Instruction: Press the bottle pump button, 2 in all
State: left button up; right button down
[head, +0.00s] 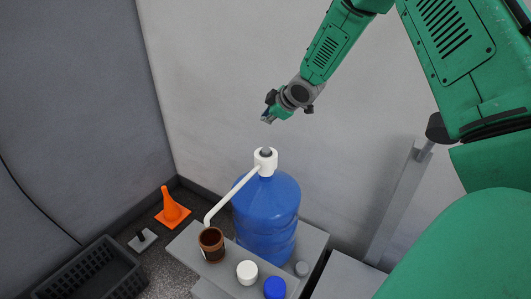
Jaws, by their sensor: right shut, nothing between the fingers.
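A large blue water bottle (266,215) stands upright on a grey stand. A white pump (264,161) sits on its neck, with a grey button (266,150) on top and a white spout reaching down to the left. The spout's end is near a brown cup (211,243) at the stand's front left. My right gripper (267,119) is shut and empty, above the pump button and apart from it. My left gripper does not show.
An orange cone (171,207) and a black crate (92,272) are on the floor at left. Walls close in behind.

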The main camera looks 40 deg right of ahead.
aim_at(265, 148)
notch_tip(265, 148, down, 8)
jog(key=b, duration=0.7)
jog(key=shift+r+b, duration=0.15)
jog(key=shift+b, duration=0.2)
jog(key=shift+f+b, duration=0.3)
jog(key=shift+f, duration=0.35)
dwell(0.5)
jog(key=shift+a+f, duration=0.1)
jog(key=shift+f, duration=0.15)
jog(key=shift+s+f, duration=0.2)
jog(key=shift+f, duration=0.7)
dwell(1.0)
